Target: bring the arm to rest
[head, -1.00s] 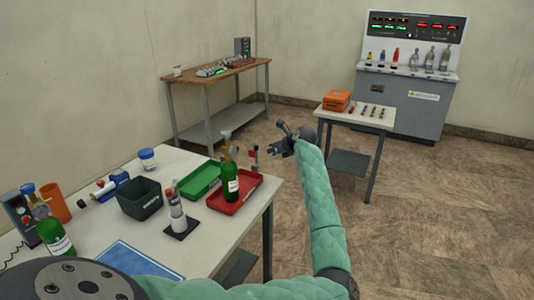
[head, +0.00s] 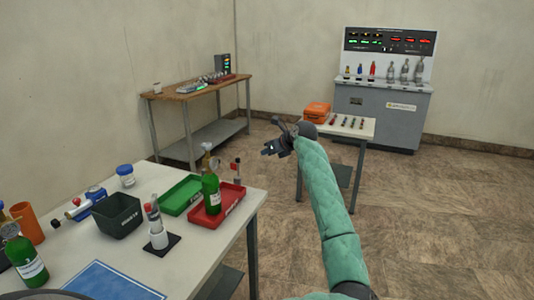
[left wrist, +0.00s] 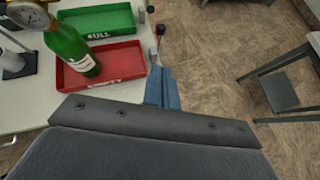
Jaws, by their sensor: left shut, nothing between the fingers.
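My left arm, in a green quilted sleeve, reaches up from the bottom of the head view. Its left gripper (head: 268,150) is shut and empty, in the air right of the white table's red tray. In the left wrist view the blue fingers (left wrist: 162,88) are together, with the red tray (left wrist: 100,68) to their left. A green bottle (left wrist: 72,48) is in that tray, and it also shows in the head view (head: 210,188). My right gripper is not in view.
The white table (head: 190,262) holds a green tray (head: 180,195), a black bin (head: 117,215) and several bottles. A small side table (head: 352,128) with an orange case (head: 317,112) stands behind my forearm. Open floor (head: 450,220) lies to the right.

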